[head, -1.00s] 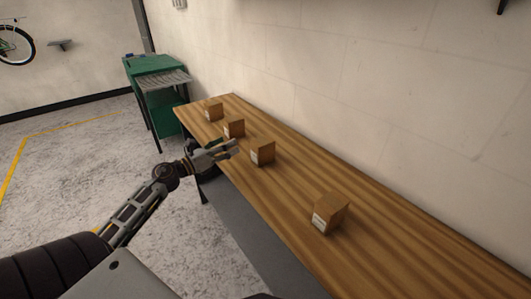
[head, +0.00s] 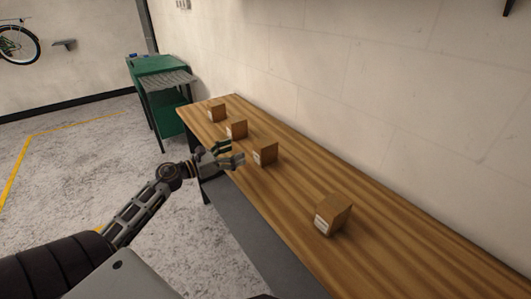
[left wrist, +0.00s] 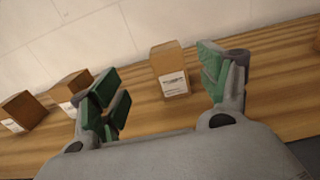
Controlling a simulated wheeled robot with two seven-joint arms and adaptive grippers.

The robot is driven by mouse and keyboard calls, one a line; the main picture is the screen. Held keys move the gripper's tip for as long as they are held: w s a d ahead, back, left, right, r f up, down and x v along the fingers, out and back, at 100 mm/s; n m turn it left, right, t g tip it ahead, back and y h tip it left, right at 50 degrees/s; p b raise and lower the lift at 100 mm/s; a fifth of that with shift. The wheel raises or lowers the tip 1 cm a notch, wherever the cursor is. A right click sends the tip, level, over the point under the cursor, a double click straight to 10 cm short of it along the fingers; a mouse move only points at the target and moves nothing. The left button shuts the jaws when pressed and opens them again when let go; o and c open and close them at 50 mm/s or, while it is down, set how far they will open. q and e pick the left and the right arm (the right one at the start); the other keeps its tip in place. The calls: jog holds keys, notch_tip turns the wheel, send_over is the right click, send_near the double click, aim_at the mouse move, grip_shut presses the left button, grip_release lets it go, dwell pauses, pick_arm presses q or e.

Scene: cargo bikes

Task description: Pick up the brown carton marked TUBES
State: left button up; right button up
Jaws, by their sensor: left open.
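Several brown cartons with white labels stand in a row on the wooden bench. The labels are too small to read, so I cannot tell which is marked TUBES. In the head view they are the far carton (head: 217,113), the second (head: 237,129), the third (head: 265,153) and the near carton (head: 334,214). My left gripper (head: 232,152) is open and empty at the bench's front edge, left of the third carton. In the left wrist view, one carton (left wrist: 170,72) shows between the spread fingers of my left gripper (left wrist: 163,76), beyond them and apart. My right gripper is out of view.
The wooden bench (head: 400,262) runs along a pale wall, with clear wood between the third and near cartons. A green cabinet (head: 158,66) stands past its far end. In the left wrist view, two cartons stand at left (left wrist: 72,86), (left wrist: 22,112); another is cut off at right (left wrist: 317,40).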

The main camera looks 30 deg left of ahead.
aim_at(256, 144)
pick_arm(q)
jog(key=shift+x, duration=1.95)
jog(key=shift+p+x, duration=0.4)
jog(key=shift+x, duration=1.75)
jog(key=shift+w+d, duration=0.1)
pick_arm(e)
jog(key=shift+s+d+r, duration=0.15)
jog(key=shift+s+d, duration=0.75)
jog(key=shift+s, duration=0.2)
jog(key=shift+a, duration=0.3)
pick_arm(q)
jog(key=shift+w+d, duration=0.1)
jog(key=shift+w, duration=0.05)
jog(key=shift+w+d+f+p, duration=0.1)
jog(key=shift+w+d+p, duration=0.15)
jog(key=shift+w+p, duration=0.1)
jog(key=shift+w+d+f, duration=0.2)
jog(key=shift+w+d, duration=0.35)
jog(key=shift+w, duration=0.25)
jog(key=shift+p+x, duration=0.3)
jog(key=shift+x, duration=0.75)
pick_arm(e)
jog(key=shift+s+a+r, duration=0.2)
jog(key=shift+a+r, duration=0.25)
